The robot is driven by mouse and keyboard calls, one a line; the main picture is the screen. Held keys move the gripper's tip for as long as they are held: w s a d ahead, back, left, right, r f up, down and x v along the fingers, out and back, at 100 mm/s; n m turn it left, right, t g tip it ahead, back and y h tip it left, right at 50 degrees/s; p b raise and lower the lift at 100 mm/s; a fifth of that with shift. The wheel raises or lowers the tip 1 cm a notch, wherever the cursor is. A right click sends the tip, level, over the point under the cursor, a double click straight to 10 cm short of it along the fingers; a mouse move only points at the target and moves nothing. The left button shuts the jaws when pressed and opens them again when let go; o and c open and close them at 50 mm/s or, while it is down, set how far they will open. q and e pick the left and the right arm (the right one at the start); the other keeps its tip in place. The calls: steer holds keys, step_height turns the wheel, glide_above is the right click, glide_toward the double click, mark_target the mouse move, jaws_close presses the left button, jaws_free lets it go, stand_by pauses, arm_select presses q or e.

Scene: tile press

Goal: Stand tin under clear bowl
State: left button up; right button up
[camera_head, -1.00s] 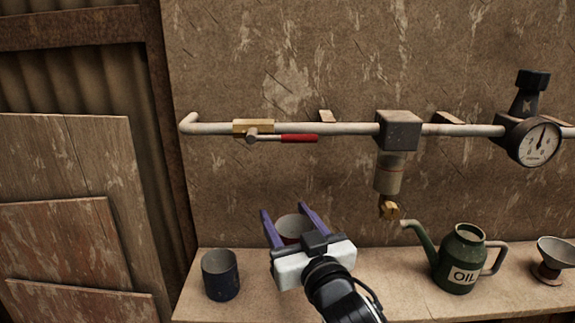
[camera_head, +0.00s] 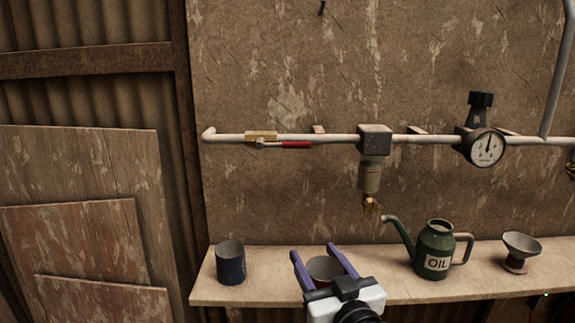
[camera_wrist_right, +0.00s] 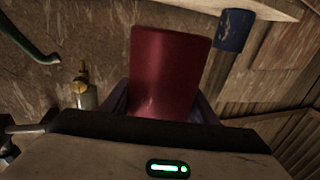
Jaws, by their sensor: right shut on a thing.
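A red tin (camera_wrist_right: 168,72) is between the purple fingers of my right gripper (camera_head: 313,254), which is shut on it. In the head view the tin (camera_head: 324,268) shows its open grey rim, and the gripper hides most of its body. The clear bowl (camera_head: 369,179) looks dull and brownish. It hangs under a dark block on the wall pipe, with a brass drain (camera_head: 370,203) at its bottom. The tin is in front of the bowl, lower and to its left, not under it. The drain also shows in the wrist view (camera_wrist_right: 80,85). My left gripper is not in view.
A blue tin (camera_head: 231,264) stands at the left end of the wooden shelf (camera_head: 210,291). A green oil can (camera_head: 435,252) stands right of the drain, its spout close to it. A grey funnel-shaped cup (camera_head: 520,249) is farther right. A gauge (camera_head: 487,149) is on the pipe.

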steer(key=d+f+m+h, duration=0.1)
steer(key=d+f, duration=0.1)
steer(key=d, duration=0.6)
steer(key=d+f+m+h, duration=0.1)
steer(key=d+f, duration=0.2)
steer(key=d, duration=0.5)
steer(key=s+a+f+n+g+y, duration=0.1)
steer(key=s+a+f+n+y, duration=0.15)
steer(key=s, duration=1.05)
steer(key=s+a+f+n+y, duration=0.1)
steer(key=s+a+n+y, duration=0.15)
steer(key=s, duration=1.05)
steer(key=d+r+m+h, duration=0.1)
steer(key=m+h, duration=0.1)
steer(key=w+d+r+m+t+h, duration=0.1)
steer(key=m+h, duration=0.1)
steer(key=h, duration=0.1)
steer(key=w+d+r+m+h, duration=0.1)
steer(key=m+h, duration=0.1)
steer(key=h, duration=0.1)
steer(key=shift+w+d+r+t, duration=0.1)
steer(key=shift+d+r+t, duration=0.1)
steer(key=shift+d+t, duration=0.2)
